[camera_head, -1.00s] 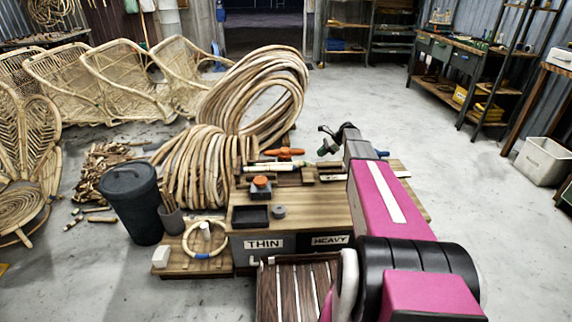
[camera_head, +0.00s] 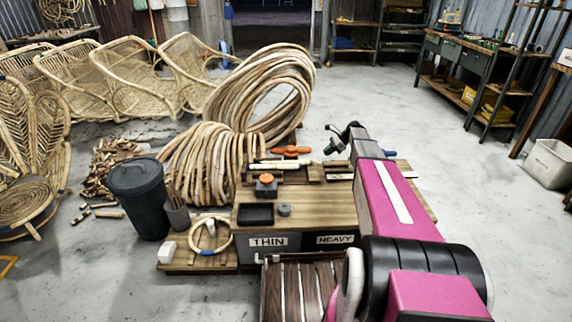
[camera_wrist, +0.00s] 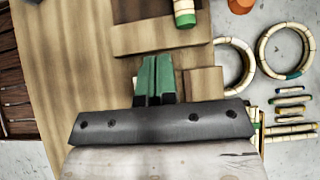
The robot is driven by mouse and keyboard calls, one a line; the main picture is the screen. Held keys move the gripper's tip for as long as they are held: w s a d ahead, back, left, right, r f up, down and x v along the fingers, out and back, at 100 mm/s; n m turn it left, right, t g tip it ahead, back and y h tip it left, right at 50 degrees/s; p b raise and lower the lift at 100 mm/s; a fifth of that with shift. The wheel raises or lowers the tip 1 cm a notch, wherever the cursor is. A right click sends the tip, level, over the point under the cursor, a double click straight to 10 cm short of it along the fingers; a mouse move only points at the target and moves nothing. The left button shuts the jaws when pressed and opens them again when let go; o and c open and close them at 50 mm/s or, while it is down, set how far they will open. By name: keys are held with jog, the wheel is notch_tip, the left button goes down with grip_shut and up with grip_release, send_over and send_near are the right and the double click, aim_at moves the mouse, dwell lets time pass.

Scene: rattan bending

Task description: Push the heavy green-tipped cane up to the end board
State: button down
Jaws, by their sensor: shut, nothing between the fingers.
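A pale cane (camera_head: 278,165) lies on the wooden bench (camera_head: 330,204), left of my gripper (camera_head: 335,143). In the wrist view, a pale cane end (camera_wrist: 183,5) with a green tip (camera_wrist: 186,20) enters from the top edge, over a raised wooden board (camera_wrist: 150,35). My gripper (camera_wrist: 155,60) shows green fingers closed together, with nothing between them. The fingertips appear just below and left of the green tip, apart from it in the picture. A small wooden block (camera_wrist: 203,82) is to their right. I cannot tell which board is the end board.
Large cane coils (camera_head: 262,95) stand behind the bench. An orange clamp (camera_head: 291,151), a dark tray (camera_head: 256,214) and an orange-topped piece (camera_head: 266,180) are on the bench. A black bin (camera_head: 138,195) stands left.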

aim_at(309, 161)
jog(key=w+d, duration=0.3)
jog(key=d, duration=0.3)
jog(key=x, duration=0.9)
jog(key=shift+f, duration=0.35)
jog(key=a, duration=0.2)
jog(key=shift+a+f, duration=0.1)
jog(key=shift+a, duration=1)
jog(key=a, duration=0.3)
jog(key=shift+a, duration=0.25)
